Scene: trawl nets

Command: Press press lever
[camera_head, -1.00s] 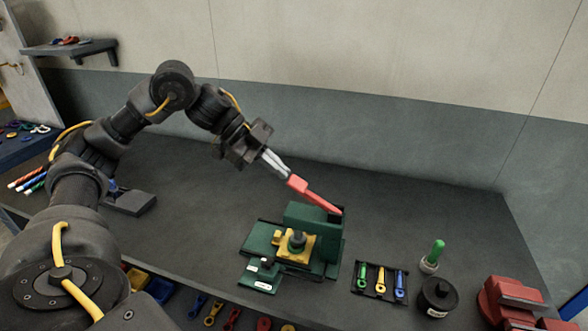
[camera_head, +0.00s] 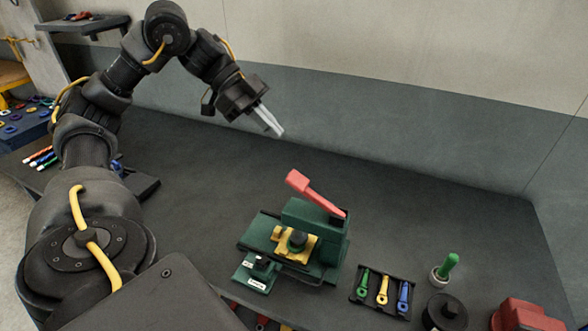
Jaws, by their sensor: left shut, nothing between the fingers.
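The press (camera_head: 314,222) is a green machine with a yellow block (camera_head: 288,246) in its middle, standing on the dark workbench. Its red press lever (camera_head: 313,191) slants up to the left from the top of the press. My left gripper (camera_head: 278,133) is shut and empty, above and behind the lever, with clear space between its fingertips and the lever's end. My right gripper is not in view.
A dark tray (camera_head: 382,290) with green, yellow and blue tools lies right of the press. Beyond it stand a green-handled tool (camera_head: 447,267), a black round object (camera_head: 444,312) and a red vise-like object (camera_head: 525,316). The bench (camera_head: 420,215) behind is clear.

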